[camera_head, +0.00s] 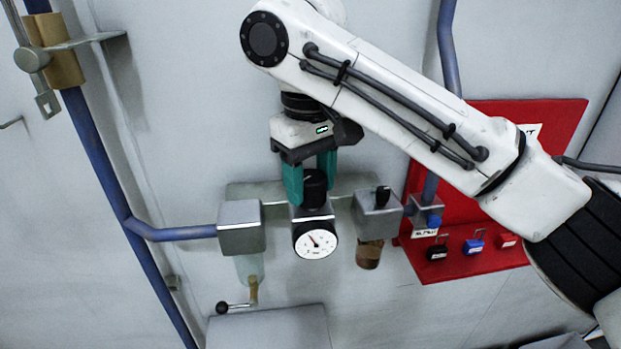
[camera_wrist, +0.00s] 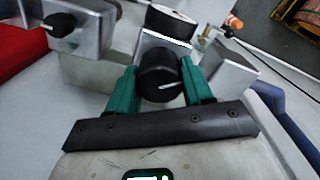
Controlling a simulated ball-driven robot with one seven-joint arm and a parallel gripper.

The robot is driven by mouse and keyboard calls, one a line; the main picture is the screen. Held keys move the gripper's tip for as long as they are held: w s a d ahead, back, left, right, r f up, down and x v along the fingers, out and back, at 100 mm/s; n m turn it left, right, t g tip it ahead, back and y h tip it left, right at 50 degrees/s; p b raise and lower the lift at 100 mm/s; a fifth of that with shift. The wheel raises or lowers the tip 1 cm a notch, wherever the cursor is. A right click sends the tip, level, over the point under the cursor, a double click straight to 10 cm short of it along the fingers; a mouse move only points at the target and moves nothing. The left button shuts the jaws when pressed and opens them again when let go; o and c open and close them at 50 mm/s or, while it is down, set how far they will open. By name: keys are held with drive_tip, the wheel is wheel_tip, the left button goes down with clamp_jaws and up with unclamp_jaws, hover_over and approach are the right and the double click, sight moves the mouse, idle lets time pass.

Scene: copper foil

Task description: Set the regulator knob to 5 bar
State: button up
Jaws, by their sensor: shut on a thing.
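The black regulator knob (camera_head: 315,188) sits on top of the grey regulator body between two metal blocks. My gripper (camera_head: 309,186) comes down from above, its two teal fingers on either side of the knob and shut on it. In the wrist view the knob (camera_wrist: 160,75) is between the fingertips, with a white pointer line on its top. The round white gauge (camera_head: 315,240) faces forward below the knob.
A grey block (camera_head: 241,228) with a clear bowl is on the left; another (camera_head: 377,213) with a black knob and brown bowl is on the right. A red board (camera_head: 480,220) holds several padlocks. Blue pipes run along the wall. A grey box (camera_head: 268,328) is below.

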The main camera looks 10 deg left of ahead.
drive_tip(key=m, duration=0.4)
drive_tip(key=shift+m, duration=0.3)
drive_tip(key=m, duration=0.3)
drive_tip(key=shift+m, duration=0.4)
drive_tip(key=m, duration=1.2)
drive_tip(key=shift+d+m, duration=0.1)
drive_tip(key=shift+m, duration=2.5)
drive_tip(key=o, duration=1)
drive_tip(key=shift+o, duration=0.2)
